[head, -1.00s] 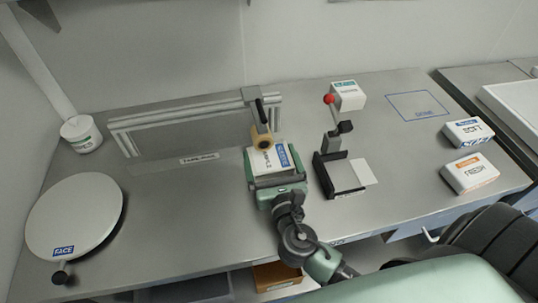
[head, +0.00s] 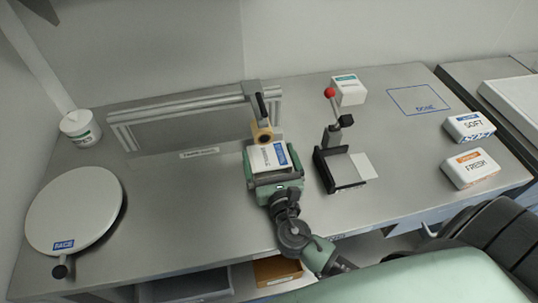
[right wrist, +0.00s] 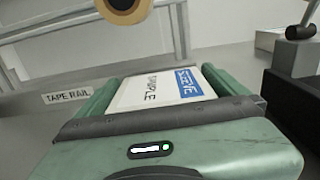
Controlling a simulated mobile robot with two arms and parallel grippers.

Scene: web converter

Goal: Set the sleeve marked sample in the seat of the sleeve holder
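The sleeve (head: 267,158), a flat white piece with a blue SLEEVE label and the word SAMPLE, lies between the two green fingers of my right gripper (head: 270,163). In the right wrist view the sleeve (right wrist: 150,90) fills the gap between the fingers (right wrist: 165,88), which appear closed on its sides. A black bracket stand (head: 325,170) with a red-knobbed lever and a white plate (head: 362,166) stands right of the gripper. It may be the sleeve holder, but no label on it can be read. My left gripper is out of view.
The tape rail (head: 190,103) with a tan roll (head: 262,134) stands just behind the sleeve. A round FACE disc (head: 75,205) and white tub (head: 80,128) are left. A white box (head: 349,90), SOFT box (head: 468,127), FRESH box (head: 470,168) and blue-outlined DONE area (head: 418,100) are right.

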